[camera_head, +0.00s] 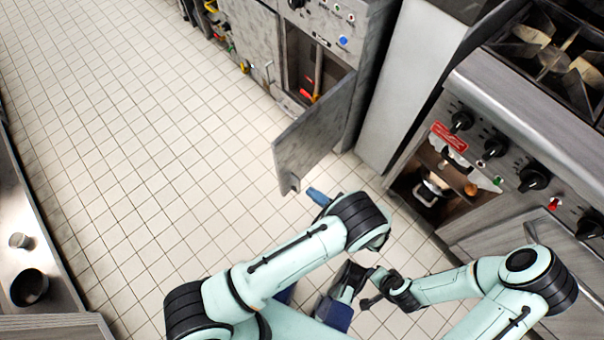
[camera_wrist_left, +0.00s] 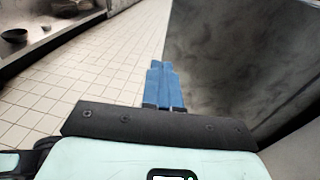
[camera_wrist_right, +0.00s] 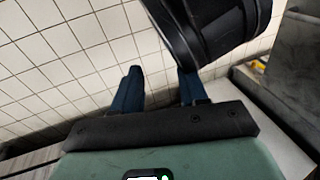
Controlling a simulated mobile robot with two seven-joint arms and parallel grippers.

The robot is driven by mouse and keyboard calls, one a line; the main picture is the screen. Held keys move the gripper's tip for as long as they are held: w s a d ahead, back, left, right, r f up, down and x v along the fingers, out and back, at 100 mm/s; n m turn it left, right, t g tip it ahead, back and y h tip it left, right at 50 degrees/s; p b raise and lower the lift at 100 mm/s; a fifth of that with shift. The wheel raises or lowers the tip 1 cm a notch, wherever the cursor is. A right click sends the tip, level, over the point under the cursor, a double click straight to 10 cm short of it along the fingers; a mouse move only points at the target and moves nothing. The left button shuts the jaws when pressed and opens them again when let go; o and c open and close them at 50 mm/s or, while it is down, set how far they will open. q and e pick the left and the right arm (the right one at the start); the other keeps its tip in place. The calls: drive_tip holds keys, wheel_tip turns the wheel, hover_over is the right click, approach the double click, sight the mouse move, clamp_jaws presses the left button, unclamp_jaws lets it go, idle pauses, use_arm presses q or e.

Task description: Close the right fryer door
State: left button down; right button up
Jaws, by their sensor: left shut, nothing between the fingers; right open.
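The right fryer door (camera_head: 312,140), a grey metal panel, stands swung open into the aisle. The fryer opening (camera_head: 330,72) shows an orange-red pipe inside. My left gripper (camera_head: 318,196) is shut and empty, just beside the door's lower end; its upper arm parts partly cover it. In the left wrist view the shut blue fingers (camera_wrist_left: 164,80) lie along the left side of the large dark door panel (camera_wrist_left: 245,60); I cannot tell if they touch it. My right gripper (camera_wrist_right: 160,88) is open and empty over the floor, with a black arm part close above it.
A closed fryer door (camera_head: 248,38) with a handle is left of the opening. A stove (camera_head: 530,110) with knobs and an open compartment holding a pot (camera_head: 432,190) stands at right. A counter (camera_head: 30,190) with bowls runs along the left. The tiled floor between is clear.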

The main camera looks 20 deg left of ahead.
use_arm(q)
drive_tip(key=w+d+t, duration=0.1)
drive_tip(key=d, duration=0.1)
approach(280, 157)
drive_tip(key=shift+y, duration=0.3)
drive_tip(key=x, duration=0.4)
drive_tip(key=f+x, duration=0.1)
drive_tip(key=x, duration=0.1)
drive_tip(key=shift+b, duration=0.3)
drive_tip(key=shift+w+a, duration=0.2)
drive_tip(key=shift+a, duration=0.2)
drive_tip(key=shift+a, duration=0.15)
